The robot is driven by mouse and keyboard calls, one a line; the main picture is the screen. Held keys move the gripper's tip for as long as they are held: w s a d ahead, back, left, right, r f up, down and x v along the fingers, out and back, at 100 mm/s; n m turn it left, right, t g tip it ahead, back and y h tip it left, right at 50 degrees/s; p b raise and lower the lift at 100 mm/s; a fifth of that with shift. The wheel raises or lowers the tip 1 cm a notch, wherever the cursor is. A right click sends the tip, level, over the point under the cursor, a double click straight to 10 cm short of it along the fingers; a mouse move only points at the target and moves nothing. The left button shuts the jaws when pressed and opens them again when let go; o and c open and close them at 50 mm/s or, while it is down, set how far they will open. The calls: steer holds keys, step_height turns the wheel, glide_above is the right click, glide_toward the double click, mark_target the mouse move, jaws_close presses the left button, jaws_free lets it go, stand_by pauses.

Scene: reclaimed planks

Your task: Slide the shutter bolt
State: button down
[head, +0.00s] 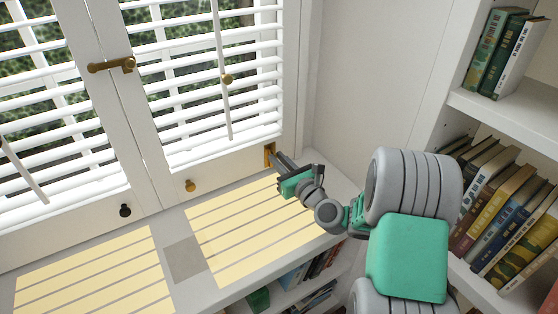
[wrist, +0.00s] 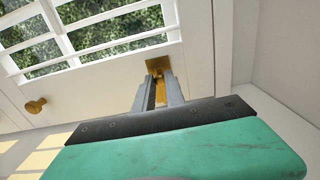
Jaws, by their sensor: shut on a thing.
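The shutter bolt (head: 269,149) is a small brass fitting at the lower right corner of the right shutter's frame. In the wrist view its brass plate (wrist: 157,65) shows just beyond my fingertips, with brass between the fingers. My gripper (head: 274,157) reaches it from the front right, and its two grey fingers also show in the wrist view (wrist: 161,87). The fingers are shut on the bolt, one on each side. They hide part of it, so how far it is slid cannot be told. The white louvred shutter (head: 215,160) stands upright behind it.
A brass latch (head: 112,65) spans the two shutters. A brass knob (head: 190,185) and a black knob (head: 125,210) sit on the lower rails. The sill (head: 184,258) below is clear. A bookshelf (head: 500,110) stands close on the right.

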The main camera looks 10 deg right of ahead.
step_height(320, 180, down, 2)
steer(key=shift+f+b, duration=0.25)
steer(key=shift+b, duration=0.1)
steer(key=c, duration=1.4)
jaws_free()
steer(key=shift+s, duration=0.1)
steer(key=v, duration=0.7)
steer(key=shift+s+d+r, duration=0.1)
steer(key=shift+s, duration=0.25)
